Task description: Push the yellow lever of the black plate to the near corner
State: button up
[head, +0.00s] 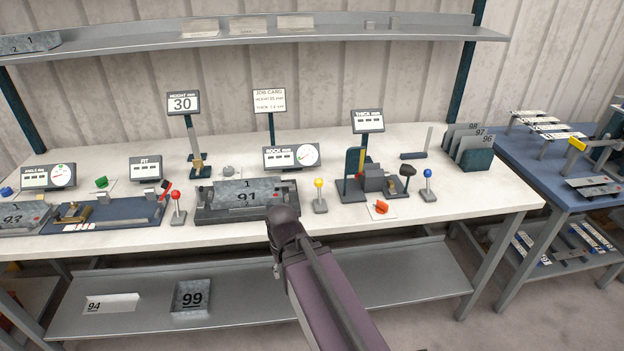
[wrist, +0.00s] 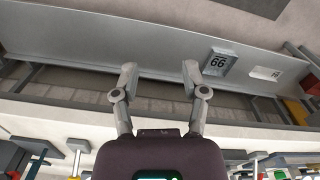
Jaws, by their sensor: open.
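A yellow-knobbed lever (head: 319,188) stands upright on a small pale base in the head view, near the bench front. To its right is a dark plate (head: 352,193) with a grey block, a dark green upright and a thin yellow upright piece (head: 362,158). I cannot tell which yellow part belongs to a black plate. My gripper (wrist: 160,72) is open and empty in the wrist view, its two fingers apart before the lower shelf. In the head view my arm hides the fingers; its end is at the bench's front edge, left of the yellow-knobbed lever.
A grey block marked 91 (head: 222,195) sits in a dark holder left of the lever. A 99 tray (head: 192,299) is on the lower shelf (head: 250,290).

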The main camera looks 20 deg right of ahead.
jog(key=shift+a, duration=0.35)
jog(key=o, duration=0.3)
jog(key=shift+a, duration=0.1)
jog(key=shift+o, duration=0.2)
notch_tip(320, 180, up, 19)
jog(key=n+y+p, duration=0.1)
jog(key=n+p, duration=0.3)
jog(key=p, duration=1.5)
send_over(319, 179)
jog(key=d, duration=0.2)
jog(key=shift+w+a+r, duration=0.2)
jog(key=shift+w+a, duration=0.05)
jog(key=shift+w, duration=0.15)
jog(key=shift+f, duration=0.15)
jog(key=f+b, duration=0.4)
jog(key=a+f+b, duration=0.1)
jog(key=f+b, duration=0.8)
jog(key=shift+s+a+f+b, duration=0.2)
jog(key=shift+s+f+b, duration=0.05)
jog(key=shift+s+b, duration=0.05)
